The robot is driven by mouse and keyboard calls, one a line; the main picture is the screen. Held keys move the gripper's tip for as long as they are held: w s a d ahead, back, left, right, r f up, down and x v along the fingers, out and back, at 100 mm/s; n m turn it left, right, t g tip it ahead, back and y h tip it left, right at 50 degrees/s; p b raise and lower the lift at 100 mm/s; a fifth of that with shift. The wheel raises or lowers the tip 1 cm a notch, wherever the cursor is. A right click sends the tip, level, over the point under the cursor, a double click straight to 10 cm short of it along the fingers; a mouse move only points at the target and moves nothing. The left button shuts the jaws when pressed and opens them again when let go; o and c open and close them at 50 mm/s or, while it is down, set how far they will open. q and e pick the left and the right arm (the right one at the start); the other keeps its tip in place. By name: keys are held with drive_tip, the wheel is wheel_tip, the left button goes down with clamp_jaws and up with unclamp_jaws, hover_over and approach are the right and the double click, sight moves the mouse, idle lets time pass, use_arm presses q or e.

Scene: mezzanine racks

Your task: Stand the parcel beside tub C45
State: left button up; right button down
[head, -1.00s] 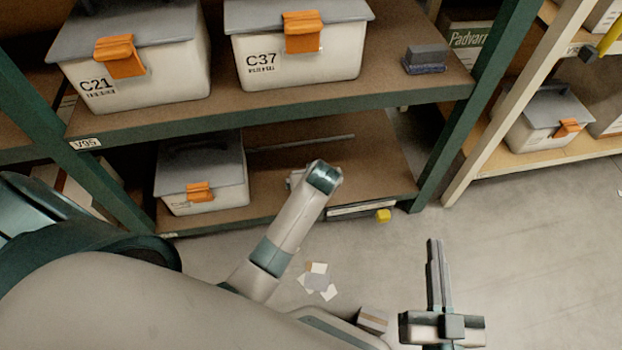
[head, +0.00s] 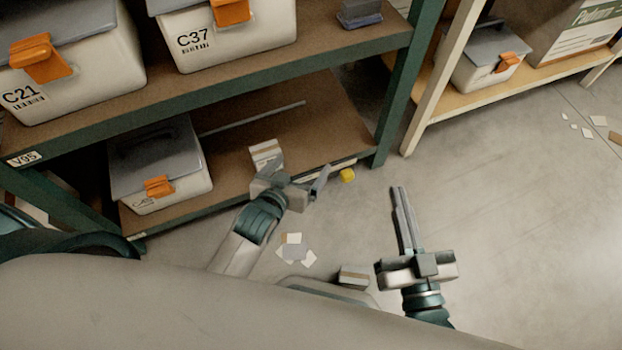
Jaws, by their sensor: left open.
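The tub C45 (head: 165,185), pale with a grey lid and an orange latch, stands on the lower shelf at the left; its label is hard to read. A small white-and-brown parcel (head: 265,150) stands on the same shelf to the right of the tub, with a gap between them. My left gripper (head: 296,172) is open at the shelf's front edge. One finger overlaps the parcel's lower part in the picture; I cannot tell whether they touch. My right gripper (head: 397,190) is shut and empty, above the floor at the right.
Tubs C21 (head: 85,80) and C37 (head: 240,40) stand on the shelf above. A thin rod (head: 250,119) lies behind the parcel. The floor at right is mostly clear.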

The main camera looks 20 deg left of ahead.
use_arm(q)
drive_tip(key=s+d+r+m+t+h, duration=0.1)
drive_tip(key=s+d+r+t+h, duration=0.1)
drive_tip(key=s+r, duration=0.4)
drive_tip(key=s+d+r+m+t+h, duration=0.2)
drive_tip(key=s+r, duration=0.4)
drive_tip(key=r, duration=0.5)
drive_tip(key=shift+s+d+r+t+h, duration=0.2)
drive_tip(key=shift+d+t+h, duration=0.25)
drive_tip(key=shift+d, duration=0.6)
